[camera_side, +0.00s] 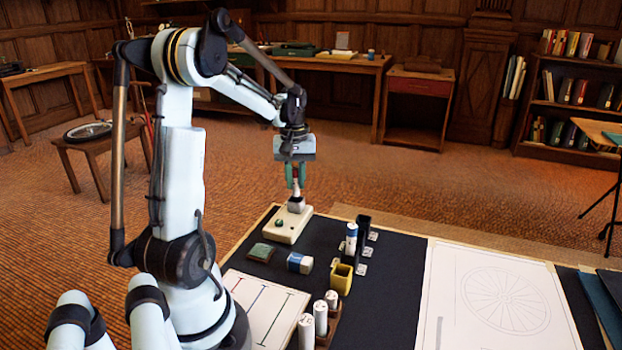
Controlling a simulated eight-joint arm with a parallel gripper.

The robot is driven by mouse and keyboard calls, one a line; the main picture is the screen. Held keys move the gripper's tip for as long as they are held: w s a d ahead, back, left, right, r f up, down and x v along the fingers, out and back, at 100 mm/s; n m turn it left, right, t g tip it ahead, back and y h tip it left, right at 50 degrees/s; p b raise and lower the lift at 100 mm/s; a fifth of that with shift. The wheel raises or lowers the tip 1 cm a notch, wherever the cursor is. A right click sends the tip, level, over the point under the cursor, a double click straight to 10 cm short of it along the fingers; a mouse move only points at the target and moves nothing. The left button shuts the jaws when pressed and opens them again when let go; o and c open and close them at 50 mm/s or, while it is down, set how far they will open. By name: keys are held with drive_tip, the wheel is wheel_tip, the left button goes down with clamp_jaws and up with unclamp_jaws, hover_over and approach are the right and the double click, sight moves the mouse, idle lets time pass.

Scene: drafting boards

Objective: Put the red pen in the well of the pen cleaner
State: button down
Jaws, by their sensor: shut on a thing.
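The pen cleaner (284,231) is a cream block at the far left of the dark board, with a green knob on its near part and a small grey well (296,205) at its far end. My gripper (296,178) is shut on the red pen (296,187), with its green fingers on either side of it. The pen stands about upright, its dark red part between the fingers and a pale lower part below. Its lower end meets the top of the well in this view; I cannot tell how far inside it is.
A green pad (261,252), a blue-and-white block (299,263), a yellow cup (341,279) and a black holder (361,239) with a white-and-blue pen (351,240) stand nearby. White-capped pens (321,318) stand at the front. A wheel drawing (500,300) lies right.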

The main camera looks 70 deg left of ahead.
drive_tip(key=shift+f, duration=0.2)
drive_tip(key=c, duration=0.9)
unclamp_jaws()
drive_tip(key=shift+o, duration=0.4)
drive_tip(key=shift+o, duration=1.1)
drive_tip(key=shift+r, duration=0.1)
drive_tip(key=shift+r, duration=3.4)
